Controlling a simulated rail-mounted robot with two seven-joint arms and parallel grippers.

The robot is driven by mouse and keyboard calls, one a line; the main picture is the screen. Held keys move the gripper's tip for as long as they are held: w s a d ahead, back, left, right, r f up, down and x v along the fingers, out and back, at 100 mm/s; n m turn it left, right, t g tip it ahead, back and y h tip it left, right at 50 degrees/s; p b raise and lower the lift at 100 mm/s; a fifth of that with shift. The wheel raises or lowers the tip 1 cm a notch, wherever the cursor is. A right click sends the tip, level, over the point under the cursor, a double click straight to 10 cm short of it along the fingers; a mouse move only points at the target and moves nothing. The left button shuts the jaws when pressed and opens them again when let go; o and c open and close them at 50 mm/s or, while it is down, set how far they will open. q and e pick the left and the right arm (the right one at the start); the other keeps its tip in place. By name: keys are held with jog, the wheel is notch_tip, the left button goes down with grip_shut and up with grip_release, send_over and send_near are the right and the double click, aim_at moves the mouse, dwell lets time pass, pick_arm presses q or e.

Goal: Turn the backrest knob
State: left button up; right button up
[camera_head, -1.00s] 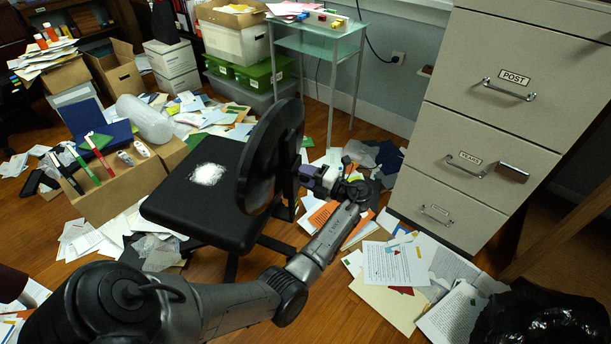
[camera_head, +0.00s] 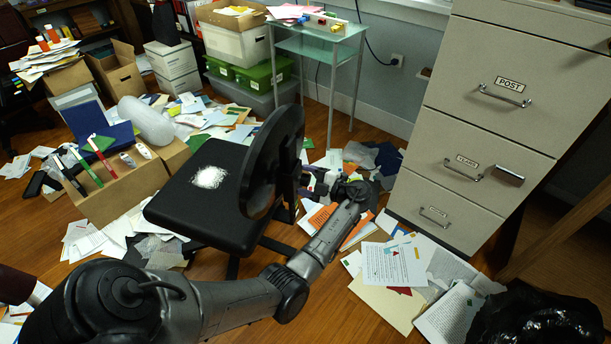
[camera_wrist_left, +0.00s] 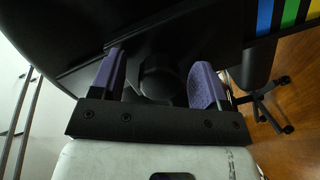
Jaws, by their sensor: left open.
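The black office chair has a flat seat (camera_head: 205,190) with a white worn patch and an upright rounded backrest (camera_head: 272,160). My left gripper (camera_head: 310,180) is behind the backrest, low near its support post. In the left wrist view the dark round backrest knob (camera_wrist_left: 158,78) sits between the two purple fingers of my left gripper (camera_wrist_left: 162,80). The fingers are open, one on each side of the knob, with gaps visible. The knob is hidden in the head view. My right gripper is not in view.
A filing cabinet (camera_head: 480,115) stands to the right, beside my arm. A glass side table (camera_head: 320,45) is behind the chair. Papers (camera_head: 395,262) litter the floor. A cardboard box (camera_head: 115,185) lies left of the seat, and a black bag (camera_head: 540,318) lies at front right.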

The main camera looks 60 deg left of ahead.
pick_arm(q)
jog(key=m+p, duration=0.1)
jog(key=m, duration=0.2)
jog(key=shift+m+h, duration=0.3)
jog(key=shift+m, duration=0.1)
jog(key=m+p, duration=0.2)
jog(key=shift+r+m, duration=0.3)
jog(key=shift+m, duration=0.1)
jog(key=shift+m+g+h+p, duration=0.4)
jog(key=shift+m+g+p, duration=0.15)
jog(key=shift+m, duration=0.25)
jog(key=m+p, duration=0.1)
jog(key=m, duration=0.1)
jog(key=shift+f+m+h, duration=0.1)
jog(key=shift+m+h, duration=0.2)
jog(key=shift+m, duration=0.1)
jog(key=m, duration=0.1)
jog(key=m+g, duration=0.1)
jog(key=m, duration=0.1)
jog(key=shift+f+m+p, duration=0.2)
jog(key=shift+m+p, duration=0.1)
jog(key=shift+p, duration=0.1)
jog(key=shift+m+h, duration=0.3)
jog(key=shift+c, duration=0.3)
